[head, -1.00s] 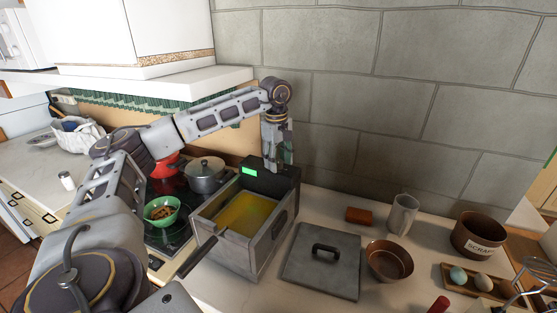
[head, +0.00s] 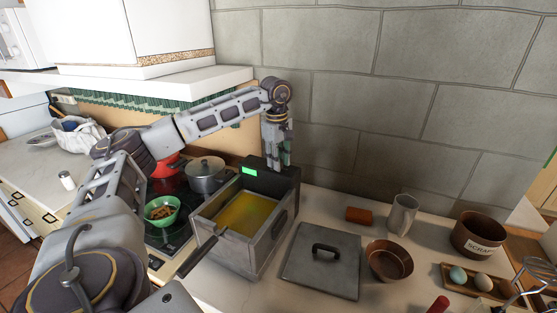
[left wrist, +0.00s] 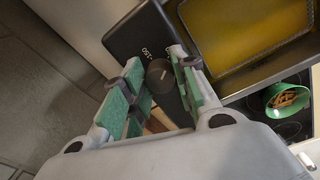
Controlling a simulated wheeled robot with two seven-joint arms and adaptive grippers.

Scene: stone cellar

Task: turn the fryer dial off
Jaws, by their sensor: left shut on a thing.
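The fryer (head: 238,258) is a grey box of yellow oil on the counter, with a black control box (head: 284,177) at its back showing a lit green display (head: 250,171). In the left wrist view the round dark dial (left wrist: 160,77) with a pale pointer line sits on the black box (left wrist: 143,35), beside small white numbers. My left gripper (left wrist: 157,64), with green pads, is shut on the dial, one finger on each side. In the head view the left gripper (head: 278,158) points down at the control box, and the dial is hidden. My right gripper is out of view.
A pot (head: 205,176) and a green bowl (head: 162,211) stand left on the hob. The stone wall is close behind.

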